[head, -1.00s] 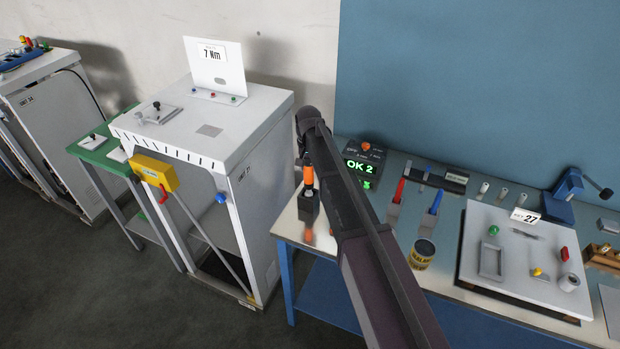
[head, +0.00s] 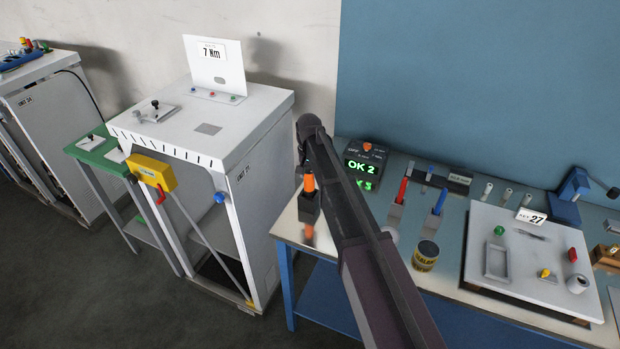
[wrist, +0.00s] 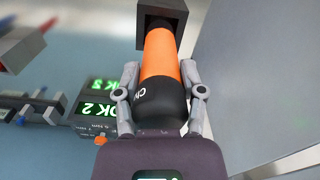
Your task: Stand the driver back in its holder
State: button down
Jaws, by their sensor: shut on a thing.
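The driver (wrist: 162,60) has an orange band and a black, rounded end. My gripper (wrist: 160,72) is shut on it, with one finger on each side of the body. The far end of the driver enters the dark square holder (wrist: 178,12). In the head view the driver's orange part (head: 309,183) shows just above the dark holder (head: 307,207) at the bench's left end, and it looks upright. My arm hides most of my gripper there. How deep the driver sits is hidden inside the holder.
A black display box (head: 364,158) reading OK 2 stands behind, to the right. A white cabinet (head: 215,190) is left of the bench, across a narrow gap.

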jog(key=shift+f, duration=0.15)
jog(key=shift+c, duration=0.8)
grip_release()
jog(key=shift+r, duration=0.2)
notch_tip(320, 180, up, 12)
jog(key=p, duration=1.2)
jog(key=shift+f, duration=0.1)
